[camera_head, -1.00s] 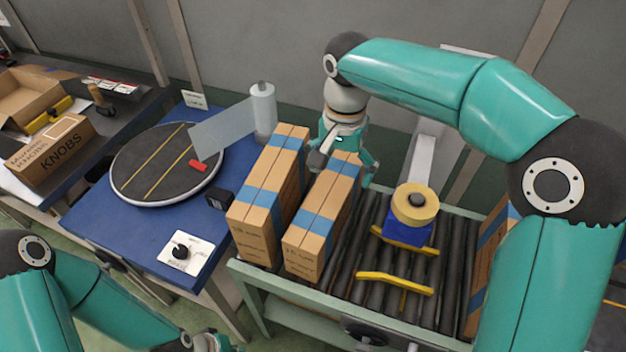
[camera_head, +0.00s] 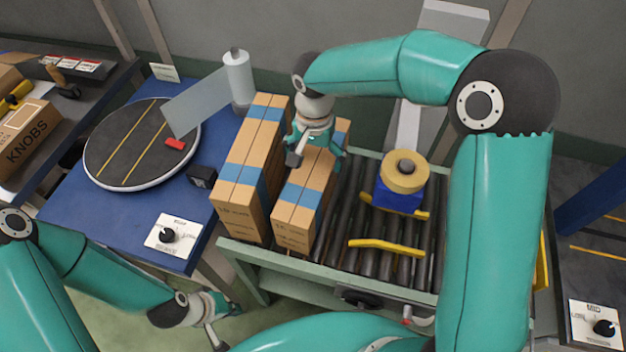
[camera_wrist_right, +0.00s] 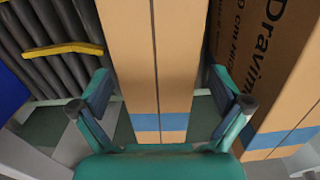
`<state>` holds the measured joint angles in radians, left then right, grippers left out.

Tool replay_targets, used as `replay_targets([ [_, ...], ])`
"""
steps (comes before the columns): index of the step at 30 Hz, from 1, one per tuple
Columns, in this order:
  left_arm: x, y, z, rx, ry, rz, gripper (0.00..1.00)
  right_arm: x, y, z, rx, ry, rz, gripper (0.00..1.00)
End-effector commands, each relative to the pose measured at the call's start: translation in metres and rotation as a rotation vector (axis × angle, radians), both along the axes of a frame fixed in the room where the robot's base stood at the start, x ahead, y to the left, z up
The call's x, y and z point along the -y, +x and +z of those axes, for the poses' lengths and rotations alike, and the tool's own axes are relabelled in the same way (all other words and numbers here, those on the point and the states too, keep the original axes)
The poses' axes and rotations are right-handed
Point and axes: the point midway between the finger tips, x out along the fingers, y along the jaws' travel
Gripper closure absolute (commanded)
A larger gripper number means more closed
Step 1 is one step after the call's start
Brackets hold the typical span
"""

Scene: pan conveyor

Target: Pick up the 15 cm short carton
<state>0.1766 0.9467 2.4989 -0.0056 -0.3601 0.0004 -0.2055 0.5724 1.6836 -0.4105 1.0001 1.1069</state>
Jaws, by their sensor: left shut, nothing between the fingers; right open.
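Two tall brown cartons with blue tape stand side by side at the left end of the roller conveyor. The right one, the short carton (camera_head: 297,212), looks lower; its label is too small to read surely. My right gripper (camera_head: 316,150) is open over its far half, pointing down. In the right wrist view, the open right gripper (camera_wrist_right: 160,80) has one finger on each side of the short carton (camera_wrist_right: 155,50). Whether they touch it is unclear. My left gripper (camera_head: 216,325) is shut and empty at the bottom, away from the cartons.
The taller carton (camera_head: 238,190) stands close on the left; its printed side also shows in the wrist view (camera_wrist_right: 262,60). Right on the rollers are a blue block (camera_head: 398,196) with a tape roll (camera_head: 404,172) and yellow bars (camera_head: 387,247). A blue table (camera_head: 115,225) holds a turntable (camera_head: 140,118).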

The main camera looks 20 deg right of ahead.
Motion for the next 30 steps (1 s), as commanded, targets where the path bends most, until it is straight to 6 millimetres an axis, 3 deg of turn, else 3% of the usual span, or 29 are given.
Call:
replay_targets([
  [5,0.000,0.000,0.004,0.000,0.000,0.000,1.00,0.001,-0.002,-0.011,-0.003,0.000,-0.002,0.00],
  [14,0.000,0.000,0.013,0.000,0.000,0.000,1.00,0.000,-0.006,-0.050,-0.002,-0.001,-0.004,0.00],
  [22,0.000,0.000,0.012,0.000,0.000,0.000,1.00,0.000,-0.005,-0.054,0.000,0.000,-0.005,0.00],
  [30,0.000,0.000,0.012,0.000,0.000,0.000,1.00,0.000,-0.005,-0.054,0.000,0.000,-0.005,0.43],
])
